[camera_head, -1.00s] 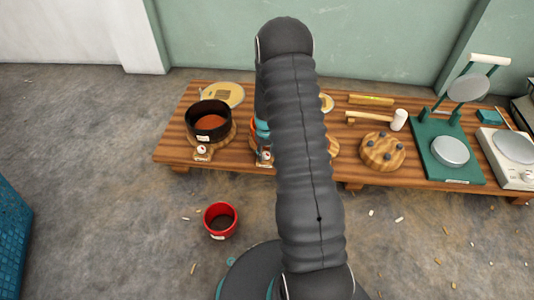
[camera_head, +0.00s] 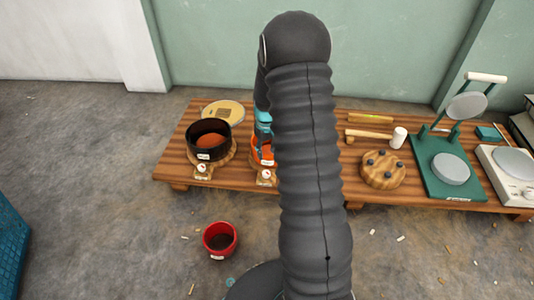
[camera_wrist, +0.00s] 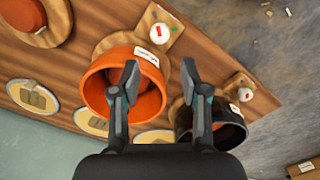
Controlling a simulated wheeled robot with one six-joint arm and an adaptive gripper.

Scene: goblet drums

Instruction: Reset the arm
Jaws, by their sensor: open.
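My gripper (camera_wrist: 160,82) is open in the wrist view, its two fingers apart and nothing between them. One fingertip overlaps the orange drum shell (camera_wrist: 97,92) in the picture; whether they touch, I cannot tell. The black drum shell (camera_wrist: 232,133) is partly behind the other finger. In the head view my bent grey arm (camera_head: 305,150) fills the centre. The black shell (camera_head: 205,152) with a brown inside stands on a round wooden board at the left of the low wooden table (camera_head: 232,178).
A red pot (camera_head: 220,238) stands on the floor in front. On the table's right are a mallet (camera_head: 398,138), a round wooden block with dark knobs (camera_head: 383,168), a green press (camera_head: 440,185) and a white scale (camera_head: 500,185). A blue crate (camera_head: 12,235) is at far left.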

